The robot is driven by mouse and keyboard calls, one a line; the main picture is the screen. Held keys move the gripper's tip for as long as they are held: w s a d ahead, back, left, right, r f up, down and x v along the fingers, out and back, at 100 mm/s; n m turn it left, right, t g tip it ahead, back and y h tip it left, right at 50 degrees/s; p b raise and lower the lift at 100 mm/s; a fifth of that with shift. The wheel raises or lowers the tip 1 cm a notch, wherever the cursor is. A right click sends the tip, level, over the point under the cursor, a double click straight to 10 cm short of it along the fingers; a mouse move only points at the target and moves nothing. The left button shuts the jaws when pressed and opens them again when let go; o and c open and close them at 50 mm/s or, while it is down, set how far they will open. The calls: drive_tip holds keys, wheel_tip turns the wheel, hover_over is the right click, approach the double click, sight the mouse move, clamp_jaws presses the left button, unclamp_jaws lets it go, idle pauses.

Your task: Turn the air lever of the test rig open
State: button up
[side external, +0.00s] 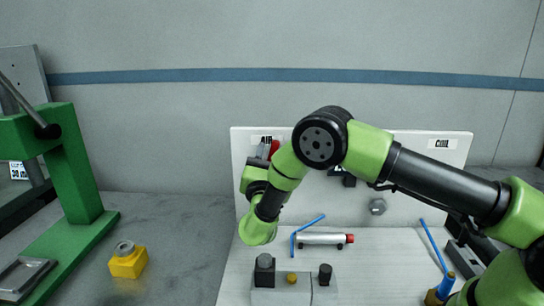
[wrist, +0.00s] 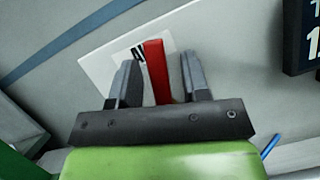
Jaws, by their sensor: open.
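The test rig is a white upright panel (side external: 420,185) with an "AIR" label (side external: 262,139) at its upper left, partly hidden by my arm. The red air lever (side external: 275,149) shows just below the label, and only part of it is visible. In the wrist view the red lever (wrist: 156,72) stands between the two grey fingers of my gripper (wrist: 159,62), with a gap visible on each side. My gripper is open around the lever and not closed on it. The lever's lower end is hidden behind the gripper body.
On the rig's base are a silver cylinder (side external: 320,239) with a red end, blue tubes (side external: 310,229) and a grey block (side external: 290,294) with knobs. A green press (side external: 72,170) and a yellow block (side external: 128,263) are at left. The bench between them is clear.

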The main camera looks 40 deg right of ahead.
drive_tip(key=v, duration=0.7)
drive_tip(key=shift+s+a, duration=0.15)
drive_tip(key=shift+s, duration=0.05)
drive_tip(key=w+d+r+y, duration=0.1)
drive_tip(key=w+d+n+y, duration=0.1)
drive_tip(key=w+d+y, duration=0.1)
drive_tip(key=w+d+r+g+y, duration=0.1)
drive_tip(key=d, duration=0.1)
drive_tip(key=shift+w+d+r+y, duration=0.2)
drive_tip(key=shift+r+y, duration=0.1)
drive_tip(key=shift+r, duration=0.05)
idle(0.5)
clamp_jaws()
